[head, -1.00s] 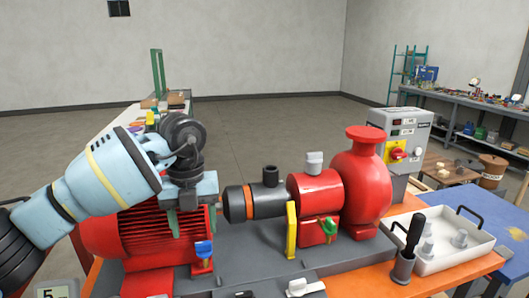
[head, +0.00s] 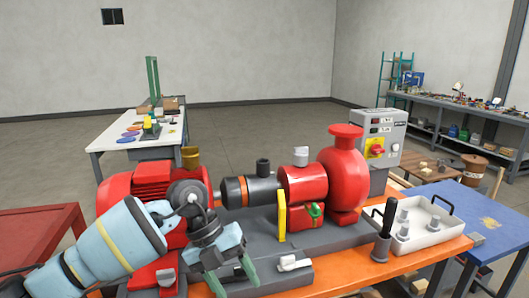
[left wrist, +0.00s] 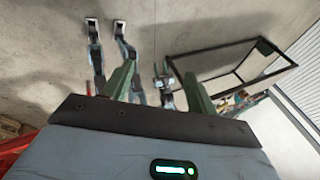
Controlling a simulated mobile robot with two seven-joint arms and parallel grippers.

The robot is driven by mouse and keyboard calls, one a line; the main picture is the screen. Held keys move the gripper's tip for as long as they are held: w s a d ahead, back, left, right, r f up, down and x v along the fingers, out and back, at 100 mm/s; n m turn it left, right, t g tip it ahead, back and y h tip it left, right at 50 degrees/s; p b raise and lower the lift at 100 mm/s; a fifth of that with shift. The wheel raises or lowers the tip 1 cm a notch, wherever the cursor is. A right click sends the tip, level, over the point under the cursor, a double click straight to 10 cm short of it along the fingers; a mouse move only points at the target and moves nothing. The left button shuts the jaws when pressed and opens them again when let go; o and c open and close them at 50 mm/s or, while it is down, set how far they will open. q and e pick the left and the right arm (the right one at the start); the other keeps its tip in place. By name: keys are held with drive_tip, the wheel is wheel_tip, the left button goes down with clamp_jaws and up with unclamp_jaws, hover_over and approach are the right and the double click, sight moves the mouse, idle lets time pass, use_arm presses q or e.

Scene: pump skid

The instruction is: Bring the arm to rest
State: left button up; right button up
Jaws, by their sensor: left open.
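My left arm comes in from the lower left in the head view. My left gripper (head: 233,278) hangs low in front of the red motor (head: 150,185), its green fingers spread and empty near the front edge of the grey skid base. In the left wrist view the same gripper (left wrist: 158,88) shows two green fingers wide apart, with only distant floor and furniture between them. The arm covers part of the motor and the base in front of it. My right gripper is not in view.
The pump (head: 345,175) and black coupling (head: 250,190) stand right of the gripper. A yellow lever (head: 281,214), a black-handled tool in a cup (head: 383,238) and a white tray (head: 432,240) are further right. A red table (head: 35,235) is at left.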

use_arm(q)
drive_tip(key=s+d+f+n+h, duration=0.2)
drive_tip(key=s+d+n+h, duration=0.2)
drive_tip(key=s+d+h, duration=0.85)
drive_tip(key=w+a+f+n+t+y, duration=0.1)
drive_tip(key=a+f+n+t+y, duration=0.8)
drive_tip(key=a+f+n+t, duration=1.2)
drive_tip(key=s+a+f+n+g+y, duration=0.3)
drive_tip(key=s+f+n+g, duration=0.1)
drive_tip(key=s, duration=0.6)
drive_tip(key=s+a+f+n+g+y, duration=0.2)
drive_tip(key=s+f+n+g+y, duration=0.1)
drive_tip(key=s+f, duration=0.4)
drive_tip(key=s+n+g, duration=0.1)
drive_tip(key=s+g, duration=0.1)
drive_tip(key=s, duration=0.1)
drive_tip(key=shift+s+a+f+n+g+y+p, duration=0.2)
drive_tip(key=shift+s+a+n+g+y+p, duration=0.1)
drive_tip(key=shift+a+y+p, duration=0.1)
drive_tip(key=shift+w, duration=0.1)
